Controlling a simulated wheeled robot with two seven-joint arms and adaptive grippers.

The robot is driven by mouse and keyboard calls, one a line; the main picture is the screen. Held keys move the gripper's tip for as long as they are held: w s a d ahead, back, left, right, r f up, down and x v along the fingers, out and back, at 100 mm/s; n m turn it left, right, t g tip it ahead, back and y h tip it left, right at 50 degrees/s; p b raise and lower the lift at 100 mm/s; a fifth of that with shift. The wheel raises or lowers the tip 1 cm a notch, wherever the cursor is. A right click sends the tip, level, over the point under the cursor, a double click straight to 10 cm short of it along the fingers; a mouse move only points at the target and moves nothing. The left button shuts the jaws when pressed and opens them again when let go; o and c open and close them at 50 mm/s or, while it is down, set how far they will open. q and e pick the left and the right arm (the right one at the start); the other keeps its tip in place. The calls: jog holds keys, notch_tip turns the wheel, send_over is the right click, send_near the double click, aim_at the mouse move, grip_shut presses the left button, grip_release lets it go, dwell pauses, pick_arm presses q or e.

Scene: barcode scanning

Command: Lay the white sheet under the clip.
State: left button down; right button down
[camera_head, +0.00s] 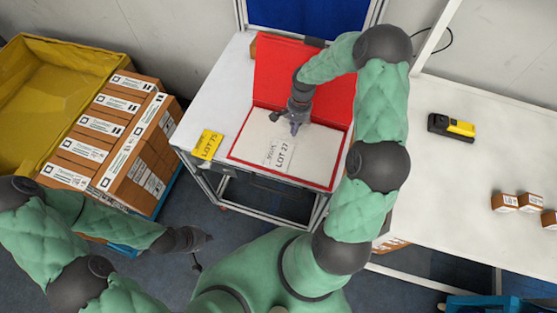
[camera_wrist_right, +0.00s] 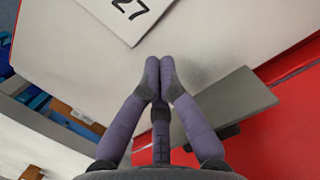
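The white sheet (camera_head: 280,153), printed "LOT 27", lies on the pale page of an open red folder (camera_head: 234,155). Its corner shows at the top of the right wrist view (camera_wrist_right: 115,18). A flat grey plate (camera_wrist_right: 245,100), which looks like the clip, lies beside the fingers in that view; my right gripper hides it in the head view. My right gripper (camera_head: 294,130) points down over the page behind the sheet. Its fingertips (camera_wrist_right: 160,72) are together, with nothing visible between them, apart from the sheet. My left gripper (camera_head: 204,253) is open and empty, left of my body.
A yellow "LOT 75" card (camera_head: 207,145) lies at the table's left edge. Brown cartons (camera_head: 125,150) and a yellow bin (camera_head: 60,75) stand at left. The right table (camera_head: 450,190) holds a black-yellow device (camera_head: 451,125) and small boxes (camera_head: 530,203), with free room between.

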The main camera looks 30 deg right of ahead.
aim_at(276, 161)
jog(key=shift+a+f, duration=0.1)
jog(key=s+a, duration=0.1)
jog(key=a, duration=0.2)
jog(key=s+a, duration=0.2)
jog(key=a, duration=0.2)
jog(key=s+a+f+p, duration=0.1)
jog(key=s+a, duration=0.1)
jog(key=a, duration=0.1)
jog(key=shift+s+a, duration=0.2)
jog(key=shift+a, duration=0.2)
jog(key=shift+d+f+b, duration=0.15)
jog(key=shift+f+b, duration=0.2)
jog(key=shift+b, duration=0.1)
pick_arm(q)
jog(key=shift+s, duration=0.45)
pick_arm(e)
jog(key=shift+s, duration=0.1)
